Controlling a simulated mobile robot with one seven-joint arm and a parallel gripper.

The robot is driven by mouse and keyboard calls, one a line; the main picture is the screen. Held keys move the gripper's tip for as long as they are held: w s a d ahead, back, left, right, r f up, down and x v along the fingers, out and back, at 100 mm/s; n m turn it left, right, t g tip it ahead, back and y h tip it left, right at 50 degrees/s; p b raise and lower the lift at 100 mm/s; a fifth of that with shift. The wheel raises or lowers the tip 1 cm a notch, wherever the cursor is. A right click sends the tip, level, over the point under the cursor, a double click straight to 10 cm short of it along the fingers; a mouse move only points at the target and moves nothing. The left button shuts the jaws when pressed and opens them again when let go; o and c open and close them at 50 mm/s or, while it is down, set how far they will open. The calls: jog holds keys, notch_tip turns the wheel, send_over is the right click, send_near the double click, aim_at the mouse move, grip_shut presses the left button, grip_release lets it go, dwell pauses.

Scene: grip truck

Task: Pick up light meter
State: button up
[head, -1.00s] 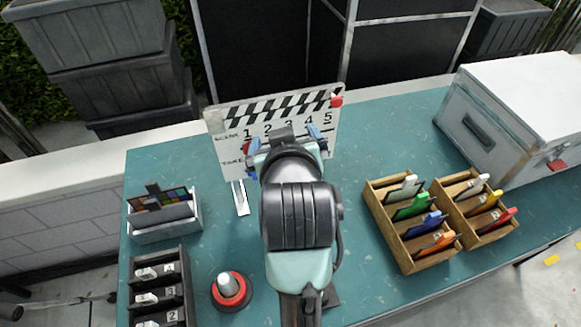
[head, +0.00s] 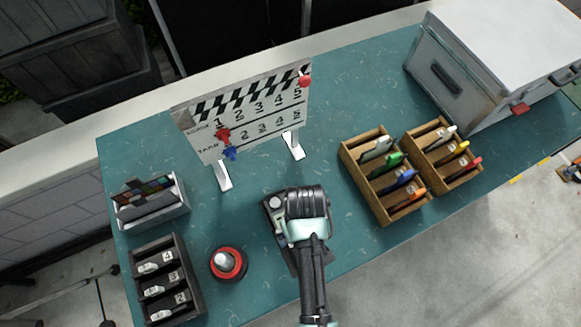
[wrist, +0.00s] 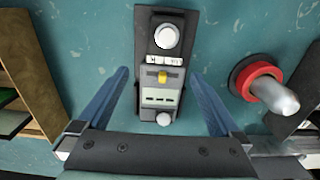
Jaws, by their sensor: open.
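The light meter (wrist: 160,98) shows in the wrist view as a grey device with a yellow slider, a small display and a pale knob at its lower end. It lies along a dark plate (wrist: 147,50), which has a white round part and small white labels at its upper end. In the head view the plate (head: 268,205) shows beside my wrist, which hides the rest. My gripper (wrist: 159,71) is open above it. Its blue fingers stand to either side of the meter, with gaps, and hold nothing.
A red-ringed base with a silver knob (head: 226,263) stands to the left. Beyond it are a dark slotted rack (head: 190,268) and a grey box (head: 183,210). A clapper board (head: 255,120) stands behind. Wooden trays (head: 357,178) and a grey case (head: 480,100) are at right.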

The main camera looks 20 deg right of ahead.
jog(key=shift+s+a+f+p, duration=0.2)
jog(key=shift+f+p, duration=0.1)
jog(key=shift+f, duration=0.3)
jog(key=shift+a+f+p, duration=0.1)
jog(key=shift+f+p, duration=0.2)
jog(key=shift+f, duration=1.75)
grip_shut()
